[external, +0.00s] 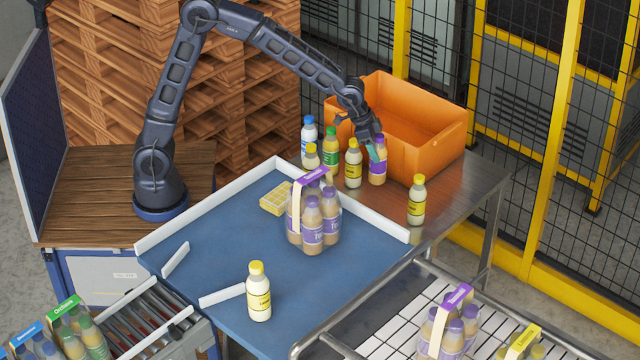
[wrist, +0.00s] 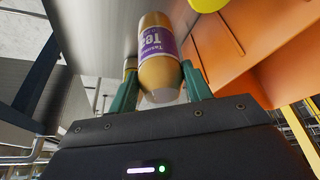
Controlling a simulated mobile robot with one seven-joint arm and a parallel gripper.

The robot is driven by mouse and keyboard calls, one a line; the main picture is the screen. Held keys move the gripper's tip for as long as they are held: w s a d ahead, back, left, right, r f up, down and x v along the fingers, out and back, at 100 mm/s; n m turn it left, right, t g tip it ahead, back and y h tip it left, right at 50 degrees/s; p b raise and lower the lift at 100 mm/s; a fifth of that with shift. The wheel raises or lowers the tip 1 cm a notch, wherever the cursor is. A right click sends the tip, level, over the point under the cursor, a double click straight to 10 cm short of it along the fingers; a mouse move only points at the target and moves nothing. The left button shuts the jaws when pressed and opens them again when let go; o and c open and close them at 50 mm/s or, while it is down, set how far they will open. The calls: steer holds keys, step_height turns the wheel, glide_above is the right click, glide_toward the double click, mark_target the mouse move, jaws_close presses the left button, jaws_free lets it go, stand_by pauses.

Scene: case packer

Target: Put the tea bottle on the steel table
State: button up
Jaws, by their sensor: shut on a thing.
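The tea bottle (external: 377,172) has a tan body and a purple label. It stands upright at the steel table (external: 455,195), in front of the orange crate, with its base on or very close to the top; I cannot tell which. My gripper (external: 376,150) is shut on it from above. In the wrist view the tea bottle (wrist: 158,60) sits between the two green fingers of my gripper (wrist: 160,88).
Yellow-capped bottles (external: 353,165) (external: 417,200), a green-capped bottle (external: 330,150) and a blue-capped bottle (external: 308,132) stand nearby. The orange crate (external: 435,150) is just behind. A tea multipack (external: 313,220) and a yellow-capped bottle (external: 258,292) stand on the blue surface. The table's right end has free room.

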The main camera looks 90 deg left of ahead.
mark_target(374, 165)
steer(key=shift+f, duration=3.15)
steer(key=o, duration=1.2)
steer(key=shift+c, duration=0.2)
steer(key=s+a+r, duration=0.3)
steer(key=s+r, duration=1.1)
steer(key=r, duration=0.3)
steer(key=s+a+n, duration=0.1)
steer(key=s+a, duration=0.1)
steer(key=s, duration=1.4)
steer(key=s+a+r+n+y, duration=0.1)
steer(key=s+a, duration=0.2)
steer(key=s, duration=1.2)
steer(key=shift+s+a+n, duration=0.25)
steer(key=shift+s+n, duration=0.05)
steer(key=shift+s, duration=0.05)
